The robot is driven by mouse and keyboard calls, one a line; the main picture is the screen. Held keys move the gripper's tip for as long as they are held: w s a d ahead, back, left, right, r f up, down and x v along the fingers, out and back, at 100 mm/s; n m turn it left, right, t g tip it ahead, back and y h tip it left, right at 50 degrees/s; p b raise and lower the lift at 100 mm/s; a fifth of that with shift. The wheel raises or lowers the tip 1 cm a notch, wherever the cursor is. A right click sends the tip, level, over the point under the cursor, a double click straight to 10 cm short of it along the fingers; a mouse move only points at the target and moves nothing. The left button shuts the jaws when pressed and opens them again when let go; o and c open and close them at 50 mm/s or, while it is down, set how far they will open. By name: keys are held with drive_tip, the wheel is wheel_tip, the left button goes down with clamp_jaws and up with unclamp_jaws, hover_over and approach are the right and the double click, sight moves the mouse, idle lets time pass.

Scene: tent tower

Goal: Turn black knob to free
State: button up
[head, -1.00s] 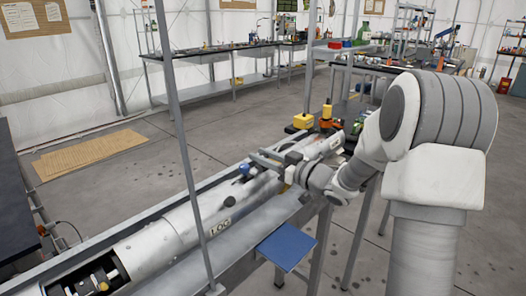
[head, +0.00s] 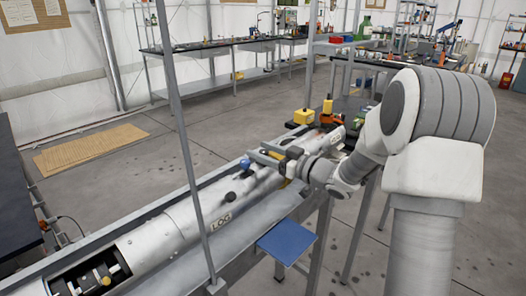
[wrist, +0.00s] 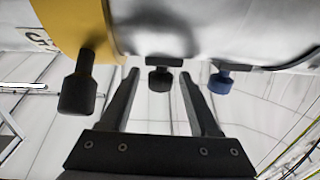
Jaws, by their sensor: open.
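A black knob (wrist: 158,75) sticks out of the white tube (wrist: 215,30) in the wrist view. My gripper (wrist: 159,80) is open, with one finger on each side of this knob and gaps visible between. A second black knob (wrist: 78,90) is on the yellow band (wrist: 72,25), left of the fingers. A blue knob (wrist: 222,80) is right of the fingers. In the head view my gripper (head: 268,156) is at the tube (head: 180,235), near a blue knob (head: 245,165). The knob between the fingers cannot be made out there. No "free" marking is readable.
The tube lies in a long grey trough (head: 265,205) with an upright grey post (head: 187,150) beside it. A blue plate (head: 287,242) juts out at the front. A yellow box (head: 303,117) stands beyond the tube. The floor (head: 225,110) behind is open.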

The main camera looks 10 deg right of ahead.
drive_tip(key=p+v, duration=0.1)
drive_tip(key=v, duration=1.6)
drive_tip(key=shift+d+p, duration=0.2)
drive_tip(key=shift+p, duration=0.1)
drive_tip(key=shift+s, duration=0.15)
